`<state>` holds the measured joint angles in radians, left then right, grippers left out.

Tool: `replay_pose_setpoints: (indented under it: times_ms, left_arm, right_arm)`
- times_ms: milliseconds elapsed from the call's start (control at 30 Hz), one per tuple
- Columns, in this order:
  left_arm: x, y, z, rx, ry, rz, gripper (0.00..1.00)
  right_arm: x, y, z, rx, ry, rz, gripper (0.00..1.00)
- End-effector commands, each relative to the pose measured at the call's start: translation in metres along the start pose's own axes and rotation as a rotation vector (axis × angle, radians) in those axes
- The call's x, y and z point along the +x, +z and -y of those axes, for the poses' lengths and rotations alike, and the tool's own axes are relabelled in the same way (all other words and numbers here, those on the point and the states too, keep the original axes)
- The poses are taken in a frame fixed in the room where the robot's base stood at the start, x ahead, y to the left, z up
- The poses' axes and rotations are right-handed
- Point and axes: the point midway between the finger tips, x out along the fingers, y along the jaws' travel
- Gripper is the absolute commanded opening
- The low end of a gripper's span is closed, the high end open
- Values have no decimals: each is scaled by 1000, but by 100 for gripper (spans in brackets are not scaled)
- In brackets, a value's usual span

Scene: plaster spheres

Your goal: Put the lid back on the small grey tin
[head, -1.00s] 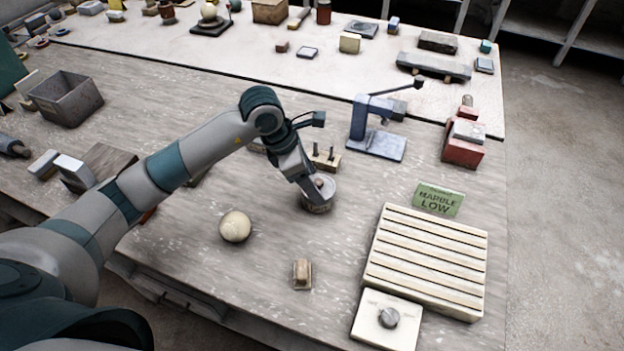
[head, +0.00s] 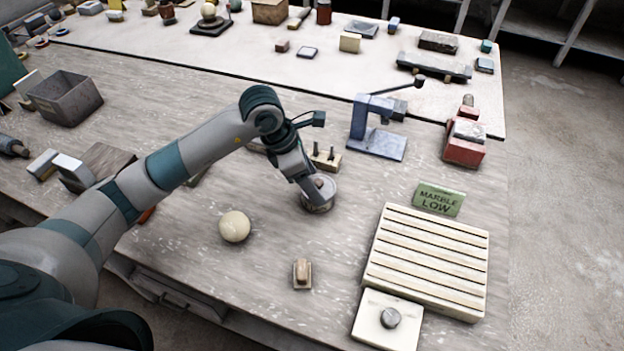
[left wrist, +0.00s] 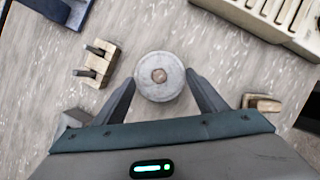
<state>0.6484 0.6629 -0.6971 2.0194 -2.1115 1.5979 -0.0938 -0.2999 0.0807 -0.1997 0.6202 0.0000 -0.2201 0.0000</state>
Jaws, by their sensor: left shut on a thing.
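The small grey tin (head: 318,207) stands upright on the bench near the middle of the head view. Its round grey lid (left wrist: 148,88), with a small brown knob in the middle, sits on or directly over the tin's mouth. In the left wrist view I see the lid from above, and it hides the tin. My left gripper (left wrist: 161,77) has one finger on each side of the lid and is shut on its rim. In the head view this gripper (head: 318,192) points down at the tin and partly covers it. I cannot tell whether any gap is left under the lid. My right gripper is in no view.
A cream ball (head: 234,226) and a small wooden block (head: 303,274) lie in front of the tin. A pegged wooden block (head: 326,160) and a blue press (head: 378,143) stand behind it. A slatted rack (head: 428,262) and green sign (head: 438,200) are to the right.

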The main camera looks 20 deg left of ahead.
Motion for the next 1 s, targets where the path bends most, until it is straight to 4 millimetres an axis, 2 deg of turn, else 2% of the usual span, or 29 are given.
replay_pose_setpoints:
  times_ms: [833, 867, 900, 933, 1000]
  left_arm:
    - [0, 0, 0, 0, 0, 0, 45]
    - [0, 0, 0, 0, 0, 0, 73]
    - [0, 0, 0, 0, 0, 0, 82]
    - [0, 0, 0, 0, 0, 0, 87]
    - [0, 0, 0, 0, 0, 0, 87]
  right_arm:
    - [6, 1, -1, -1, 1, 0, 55]
    - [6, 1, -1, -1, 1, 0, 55]
    - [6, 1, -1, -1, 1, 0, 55]
    - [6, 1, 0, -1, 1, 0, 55]
    - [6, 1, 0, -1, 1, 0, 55]
